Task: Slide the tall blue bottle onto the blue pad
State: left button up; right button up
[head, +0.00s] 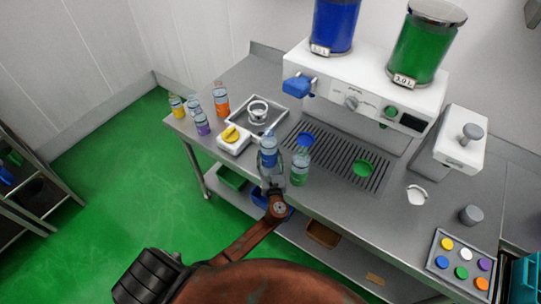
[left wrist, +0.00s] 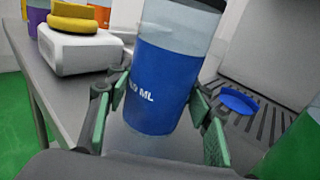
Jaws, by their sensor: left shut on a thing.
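The tall blue bottle (head: 268,152), with a blue lower label, stands upright near the front edge of the steel table, left of a green-labelled bottle (head: 300,167). My left gripper (head: 271,186) is shut on its lower part from the front. In the left wrist view the blue bottle (left wrist: 158,85) sits between the green-padded fingers. The blue pad (head: 304,139) lies on the drip grate, behind and to the right of the bottle. It also shows in the left wrist view (left wrist: 238,101), clear of the bottle. My right gripper is not in view.
The machine (head: 350,100) stands behind the grate (head: 330,157). A green pad (head: 364,168) lies right of the blue pad. A white scale with a yellow top (head: 234,140) and a tray (head: 257,115) are to the left, with several small bottles beyond.

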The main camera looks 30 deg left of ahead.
pick_arm(q)
jog(key=o, duration=1.2)
jog(key=shift+s+d, duration=0.15)
jog(key=shift+s, duration=0.05)
jog(key=v, duration=1.1)
jog(key=p+v, duration=0.1)
jog(key=v, duration=0.6)
jog(key=shift+s+d+p, duration=0.15)
jog(key=shift+d+p, duration=0.1)
jog(key=shift+p, duration=0.05)
jog(key=shift+a, duration=0.1)
